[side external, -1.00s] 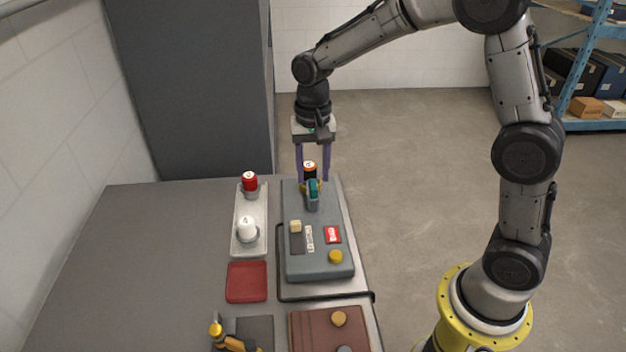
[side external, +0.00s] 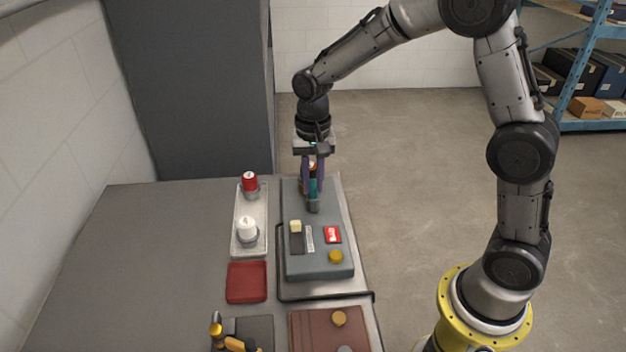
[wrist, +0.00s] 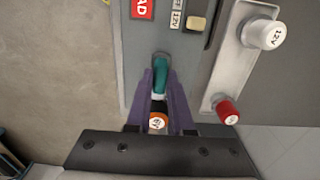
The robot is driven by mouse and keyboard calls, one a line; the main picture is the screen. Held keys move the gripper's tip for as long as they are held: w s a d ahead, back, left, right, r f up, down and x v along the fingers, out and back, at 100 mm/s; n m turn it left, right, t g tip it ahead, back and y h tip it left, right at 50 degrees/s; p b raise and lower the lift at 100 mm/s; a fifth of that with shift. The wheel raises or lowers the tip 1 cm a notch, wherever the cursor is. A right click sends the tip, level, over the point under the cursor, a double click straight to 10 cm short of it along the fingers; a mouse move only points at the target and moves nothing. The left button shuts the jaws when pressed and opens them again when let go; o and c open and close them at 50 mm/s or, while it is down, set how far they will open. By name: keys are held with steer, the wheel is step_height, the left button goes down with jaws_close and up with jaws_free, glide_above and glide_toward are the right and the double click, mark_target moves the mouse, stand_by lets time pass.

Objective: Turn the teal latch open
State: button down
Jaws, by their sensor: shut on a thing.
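The teal latch (side external: 313,188) stands at the far end of the grey-blue panel (side external: 318,262). It also shows in the wrist view (wrist: 160,75), its far end lying in a grey holder. My gripper (side external: 313,184) has its purple fingers down around the latch, and in the wrist view (wrist: 160,97) they are shut on its near end. An orange-topped black cylinder (wrist: 157,122) shows between the fingers, nearer the palm; it is mostly hidden behind them in the side view.
A pale tray (side external: 236,240) left of the panel holds a red cylinder (side external: 250,182) and a white one (side external: 247,227). The panel also carries a cream slider knob (side external: 296,226), a red label (side external: 332,234) and a yellow button (side external: 336,257). The table's left side is clear.

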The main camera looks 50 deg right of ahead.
mark_target(313, 184)
steer(key=shift+n, duration=0.4)
steer(key=n, duration=0.3)
steer(key=shift+r+n, duration=0.1)
steer(key=shift+n, duration=0.2)
steer(key=n, duration=0.4)
steer(key=shift+n, duration=0.3)
steer(key=n, duration=0.8)
steer(key=shift+n, duration=0.6)
steer(key=c, duration=0.8)
jaws_free()
step_height(313, 184, up, 14)
